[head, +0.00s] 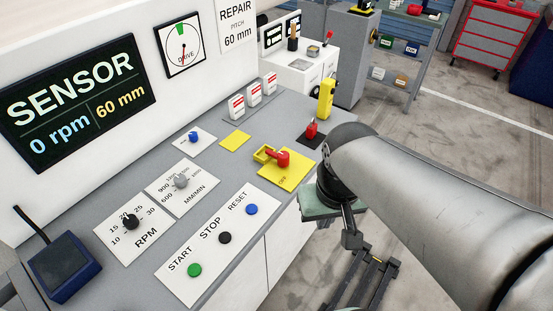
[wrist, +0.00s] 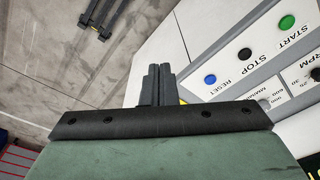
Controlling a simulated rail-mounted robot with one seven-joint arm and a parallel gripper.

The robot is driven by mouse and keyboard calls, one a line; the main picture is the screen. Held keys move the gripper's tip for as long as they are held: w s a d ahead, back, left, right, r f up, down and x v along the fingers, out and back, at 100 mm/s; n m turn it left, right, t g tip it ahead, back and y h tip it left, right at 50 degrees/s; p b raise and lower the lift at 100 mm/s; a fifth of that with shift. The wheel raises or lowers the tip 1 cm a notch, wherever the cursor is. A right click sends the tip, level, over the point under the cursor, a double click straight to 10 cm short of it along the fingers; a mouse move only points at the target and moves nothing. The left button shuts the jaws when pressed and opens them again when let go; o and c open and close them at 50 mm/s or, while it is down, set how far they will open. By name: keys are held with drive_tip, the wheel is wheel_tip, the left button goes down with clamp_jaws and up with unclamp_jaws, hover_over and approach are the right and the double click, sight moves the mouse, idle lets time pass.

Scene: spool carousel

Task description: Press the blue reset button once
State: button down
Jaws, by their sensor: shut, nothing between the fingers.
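The blue reset button (head: 252,209) sits on a white panel (head: 215,240) marked START, STOP and RESET, nearest the right end of the row. The black stop button (head: 225,238) and green start button (head: 194,270) are beside it. My gripper (head: 352,240) is shut and empty, to the right of the panel, near the console's front edge and apart from the button. In the wrist view the closed fingers (wrist: 158,70) point away from the camera, and the blue button (wrist: 210,79) is to their right. Nothing hides the button in either view.
A red-handled switch (head: 280,158) on a yellow plate marked OFF stands behind the panel. Knobs for RPM (head: 130,222) and MM/MIN (head: 180,181) are to the left. A dark blue box (head: 68,267) is at the far left. Black rails (head: 370,280) are below my gripper.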

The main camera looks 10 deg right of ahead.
drive_tip(key=shift+s+a, duration=0.1)
drive_tip(key=shift+a, duration=0.1)
drive_tip(key=m+y+b, duration=0.9)
drive_tip(key=m+b, duration=0.1)
hover_over(256, 208)
wheel_tip(256, 208, down, 7)
drive_tip(key=shift+f+g, duration=0.15)
drive_tip(key=shift+g, duration=0.15)
drive_tip(key=shift+f, duration=0.15)
wheel_tip(256, 208, down, 9)
drive_tip(key=b, duration=0.6)
drive_tip(key=shift+r, duration=0.2)
drive_tip(key=shift+f+b, duration=0.4)
drive_tip(key=shift+b, duration=0.2)
